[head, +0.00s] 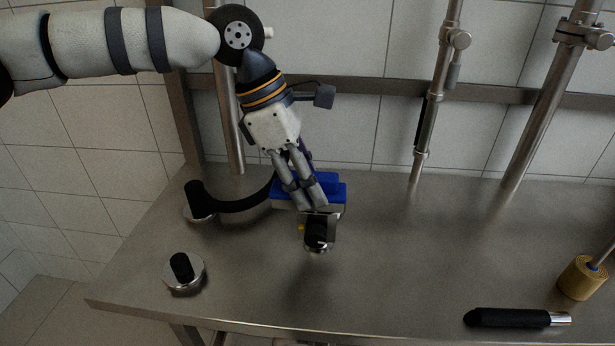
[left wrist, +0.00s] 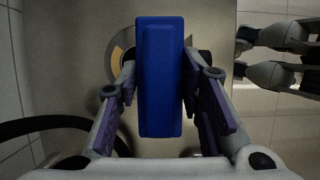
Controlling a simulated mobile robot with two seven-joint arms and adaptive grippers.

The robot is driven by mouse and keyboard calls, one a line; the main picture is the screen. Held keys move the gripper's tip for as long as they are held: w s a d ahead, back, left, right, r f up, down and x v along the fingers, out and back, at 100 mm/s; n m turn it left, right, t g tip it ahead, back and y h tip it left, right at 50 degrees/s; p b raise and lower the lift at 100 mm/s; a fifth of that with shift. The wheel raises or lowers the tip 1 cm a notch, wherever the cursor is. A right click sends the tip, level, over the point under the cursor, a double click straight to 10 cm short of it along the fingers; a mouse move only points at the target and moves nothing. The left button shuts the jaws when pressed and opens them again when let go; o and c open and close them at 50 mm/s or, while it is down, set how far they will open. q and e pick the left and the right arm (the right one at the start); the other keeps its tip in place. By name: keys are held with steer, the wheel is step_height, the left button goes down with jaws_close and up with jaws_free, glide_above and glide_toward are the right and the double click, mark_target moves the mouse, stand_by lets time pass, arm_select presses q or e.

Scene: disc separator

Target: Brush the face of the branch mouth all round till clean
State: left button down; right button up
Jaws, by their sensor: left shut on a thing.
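My left gripper (head: 318,207) is shut on a blue brush (head: 338,190) with pale bristles underneath. In the left wrist view the brush back (left wrist: 160,80) lies between the fingers. The branch mouth (left wrist: 125,40) shows as a pale ring left of the brush, with a yellow-orange patch (left wrist: 117,55) on it. The brush covers much of the ring; I cannot tell whether the bristles touch it. In the head view a dark fitting (head: 318,232) with a yellow spot stands just below the brush. My right gripper (left wrist: 241,56) shows in the left wrist view, fingertips apart and empty.
A black hose (head: 240,205) curves from a round black-and-metal fitting (head: 198,202) to behind the brush. A metal disc with a black knob (head: 183,272) lies front left. A black-handled tool (head: 510,318) and a yellow cylindrical brush (head: 580,280) are at right. The steel table's (head: 420,250) middle right is clear.

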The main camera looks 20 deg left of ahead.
mark_target(327, 175)
arm_select(q)
steer(key=shift+w+d+f, duration=0.1)
steer(key=shift+w+d, duration=0.15)
steer(key=shift+d, duration=0.55)
steer(key=shift+w+d, duration=0.25)
steer(key=shift+d, duration=0.55)
steer(key=w, duration=0.2)
steer(key=w+b, duration=0.1)
steer(key=shift+a+f, duration=0.1)
steer(key=shift+f, duration=0.15)
steer(key=shift+w+r, duration=0.1)
steer(key=shift+w, duration=0.1)
steer(key=shift+r, duration=0.15)
arm_select(e)
steer(key=shift+s+f+g, duration=0.4)
steer(key=shift+s+f, duration=0.35)
steer(key=shift+s, duration=0.1)
arm_select(q)
steer(key=shift+a, duration=0.1)
